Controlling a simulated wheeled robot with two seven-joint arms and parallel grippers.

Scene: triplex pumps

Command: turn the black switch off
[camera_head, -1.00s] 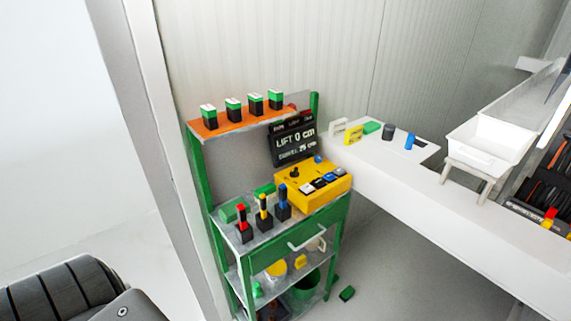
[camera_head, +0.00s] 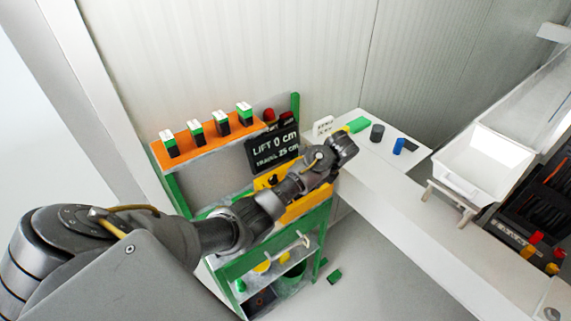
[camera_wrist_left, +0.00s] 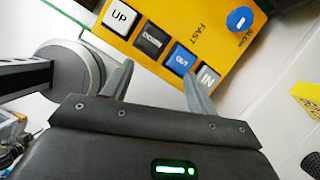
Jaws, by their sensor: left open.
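The yellow control box (camera_head: 306,205) stands on the green shelf unit, mostly hidden behind my left arm in the head view. It fills the top of the left wrist view (camera_wrist_left: 210,22). There it carries a white UP button (camera_wrist_left: 120,16), a black button (camera_wrist_left: 151,40), a blue OUT button (camera_wrist_left: 180,59), a pale IN button (camera_wrist_left: 207,77) and a blue knob (camera_wrist_left: 239,19). The black button is the only black control visible there; its on or off state cannot be told. My left gripper (camera_wrist_left: 158,70) is open and empty, its fingertips close to the button row. My right gripper is not in view.
A black display (camera_head: 272,150) reading LIFT 0 cm stands behind the box. Several green-and-black blocks stand on the orange top shelf (camera_head: 208,139). A white bench (camera_head: 375,190) with a white bin (camera_head: 485,168) lies to the right.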

